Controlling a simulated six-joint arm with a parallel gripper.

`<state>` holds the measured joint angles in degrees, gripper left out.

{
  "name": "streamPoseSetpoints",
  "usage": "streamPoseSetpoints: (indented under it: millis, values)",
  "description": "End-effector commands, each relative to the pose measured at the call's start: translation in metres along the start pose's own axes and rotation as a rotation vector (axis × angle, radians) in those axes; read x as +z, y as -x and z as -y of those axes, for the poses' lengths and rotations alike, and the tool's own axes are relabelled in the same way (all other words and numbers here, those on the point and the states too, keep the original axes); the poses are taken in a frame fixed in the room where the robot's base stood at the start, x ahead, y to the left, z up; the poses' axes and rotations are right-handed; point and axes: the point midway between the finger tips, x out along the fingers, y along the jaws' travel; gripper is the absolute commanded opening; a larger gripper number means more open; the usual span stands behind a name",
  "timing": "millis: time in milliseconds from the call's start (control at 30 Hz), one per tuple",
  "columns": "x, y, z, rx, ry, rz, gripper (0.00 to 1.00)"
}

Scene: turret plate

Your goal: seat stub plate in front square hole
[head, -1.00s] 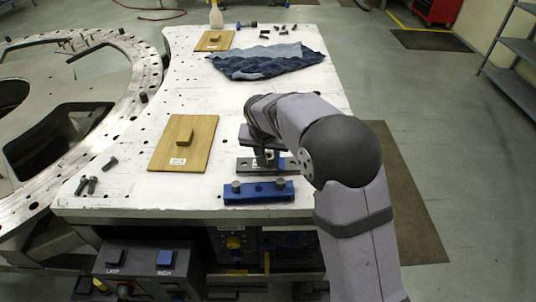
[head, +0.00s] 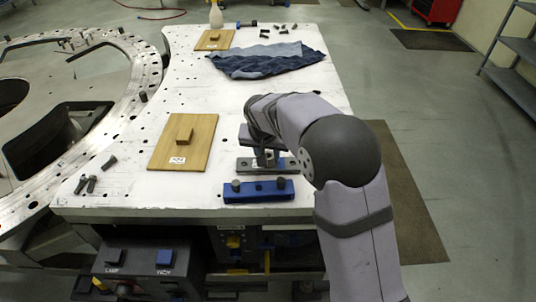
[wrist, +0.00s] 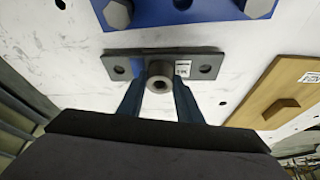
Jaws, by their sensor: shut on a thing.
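The stub plate is a grey flat bar (head: 246,166) with a hole near each end and a round hollow stub in its middle. In the wrist view the plate (wrist: 205,66) crosses ahead of my gripper (wrist: 159,88), and a small white label is on it. The two blue fingers are shut on the stub, one on each side. The plate looks level and close to the white table; I cannot tell whether it touches. In the head view my gripper (head: 267,158) is partly hidden by my arm. I cannot make out the front square hole; the plate may cover it.
A blue block (head: 258,192) with several bolts lies just in front of the plate. A wooden board (head: 194,145) with a raised knob lies to the left. A denim cloth (head: 268,61) and loose bolts lie farther back on the white table (head: 120,190).

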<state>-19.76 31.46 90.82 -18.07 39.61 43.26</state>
Motion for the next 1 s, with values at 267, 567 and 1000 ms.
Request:
streamPoseSetpoints:
  millis: [267,567,1000]
  values:
    - [0.0001,-0.0026,0.0006,-0.002,0.0,-0.004,0.0]
    - [0.0014,-0.0058,0.0006,-0.002,0.0,-0.004,0.0]
    - [0.0014,-0.0059,0.0006,-0.002,0.0,-0.004,0.0]
